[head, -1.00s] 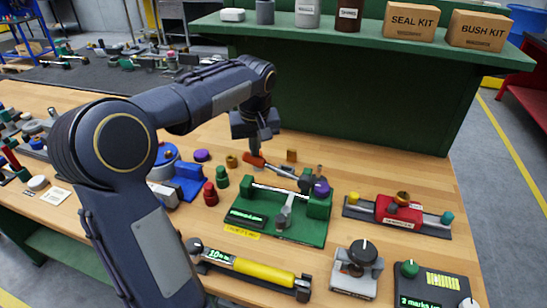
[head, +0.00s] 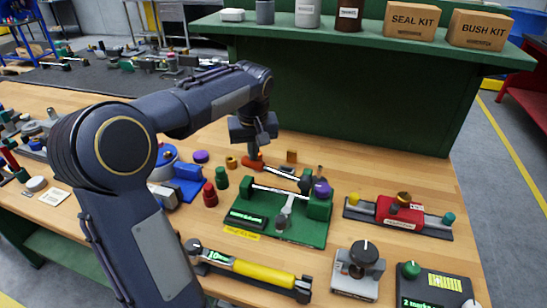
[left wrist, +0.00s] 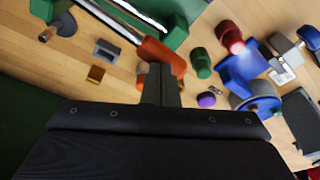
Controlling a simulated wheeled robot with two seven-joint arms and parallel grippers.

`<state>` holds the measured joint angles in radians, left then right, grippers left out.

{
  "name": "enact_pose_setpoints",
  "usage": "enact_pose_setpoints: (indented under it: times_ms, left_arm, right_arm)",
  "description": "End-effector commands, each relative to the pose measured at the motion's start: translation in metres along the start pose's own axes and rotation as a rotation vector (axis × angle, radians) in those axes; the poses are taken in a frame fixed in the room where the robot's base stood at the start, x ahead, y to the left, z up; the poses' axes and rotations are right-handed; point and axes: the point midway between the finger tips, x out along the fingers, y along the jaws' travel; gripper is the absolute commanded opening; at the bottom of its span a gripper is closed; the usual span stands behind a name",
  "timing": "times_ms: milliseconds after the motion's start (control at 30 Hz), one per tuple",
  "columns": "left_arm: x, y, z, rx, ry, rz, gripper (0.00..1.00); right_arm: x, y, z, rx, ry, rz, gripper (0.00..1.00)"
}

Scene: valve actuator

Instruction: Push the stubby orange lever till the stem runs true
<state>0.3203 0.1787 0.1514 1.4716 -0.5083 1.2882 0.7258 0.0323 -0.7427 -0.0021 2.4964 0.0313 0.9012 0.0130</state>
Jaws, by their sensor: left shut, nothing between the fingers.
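A pale metal stem (head: 272,190) spans the fixture's two green blocks. My left gripper (head: 255,157) is shut and empty, pointing down at the lever's left end. In the left wrist view, the shut fingers (left wrist: 162,88) appear right at the thick orange end (left wrist: 160,54); I cannot tell whether they touch. My right gripper is not in view.
Red and green bobbins (head: 209,194) and a blue vise-like fixture (head: 187,180) stand left of the lever. A red fixture (head: 399,212) sits to the right. A yellow cylinder (head: 262,272) lies in front.

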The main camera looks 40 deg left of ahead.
Motion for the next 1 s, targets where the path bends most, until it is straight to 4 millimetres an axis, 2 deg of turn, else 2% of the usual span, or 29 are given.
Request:
enact_pose_setpoints:
  times_ms: [433, 1000]
  left_arm:
    - [0.014, -0.003, 0.002, 0.001, -0.001, 0.000, 0.00]
    - [0.016, -0.003, 0.002, 0.001, -0.001, 0.000, 0.00]
  right_arm:
    - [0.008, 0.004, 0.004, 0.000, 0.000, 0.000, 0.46]
    - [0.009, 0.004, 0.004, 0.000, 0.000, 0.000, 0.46]
